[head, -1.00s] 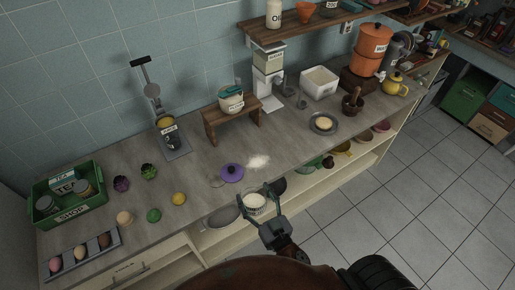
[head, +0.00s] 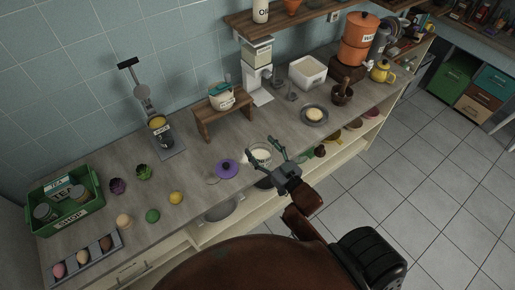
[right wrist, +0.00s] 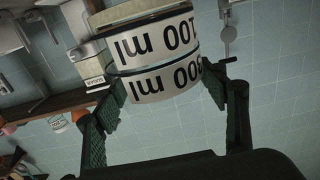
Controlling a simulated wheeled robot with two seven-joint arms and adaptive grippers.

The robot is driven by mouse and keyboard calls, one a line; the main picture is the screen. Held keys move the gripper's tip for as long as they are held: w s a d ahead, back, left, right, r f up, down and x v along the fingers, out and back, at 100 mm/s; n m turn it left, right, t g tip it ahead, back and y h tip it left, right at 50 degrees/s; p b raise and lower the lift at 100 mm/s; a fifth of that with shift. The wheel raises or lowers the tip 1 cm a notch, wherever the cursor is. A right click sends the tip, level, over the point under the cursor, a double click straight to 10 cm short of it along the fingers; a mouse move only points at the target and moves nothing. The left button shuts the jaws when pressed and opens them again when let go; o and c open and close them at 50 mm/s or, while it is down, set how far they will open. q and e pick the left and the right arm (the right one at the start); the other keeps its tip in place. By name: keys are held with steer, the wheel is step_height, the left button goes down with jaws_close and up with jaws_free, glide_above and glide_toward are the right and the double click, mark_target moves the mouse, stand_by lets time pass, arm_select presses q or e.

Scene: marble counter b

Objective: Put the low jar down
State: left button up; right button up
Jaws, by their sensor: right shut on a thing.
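The low jar (head: 261,156), a short clear container with pale contents, is in my right gripper (head: 266,152) near the counter's front edge. In the right wrist view the jar (right wrist: 158,62) fills the space between the green-padded fingers (right wrist: 168,110), with upside-down "ml" labels on its side. The fingers are shut on it. In the head view the jar is just right of the purple lid (head: 227,168) and over the counter (head: 195,158). I cannot tell whether its base touches the counter. My left gripper is not in view.
Behind the jar stands a small wooden stool (head: 222,112) with a pot on it. A plate with a round yellowish thing (head: 314,115) is to the right. Yellow and green balls (head: 176,198) lie to the left. Open shelves run below the counter's front edge.

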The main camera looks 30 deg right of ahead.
steer(key=w+d+f, duration=0.2)
steer(key=w+f, duration=0.2)
steer(key=w+d+f, duration=0.2)
steer(key=w+f, duration=0.2)
steer(key=w+d+f, duration=0.2)
steer(key=w+f, duration=0.2)
steer(key=shift+w+f, duration=0.25)
steer(key=shift+f, duration=0.15)
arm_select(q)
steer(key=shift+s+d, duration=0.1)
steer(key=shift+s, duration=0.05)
arm_select(e)
steer(key=shift+f, duration=0.15)
steer(key=o, duration=2)
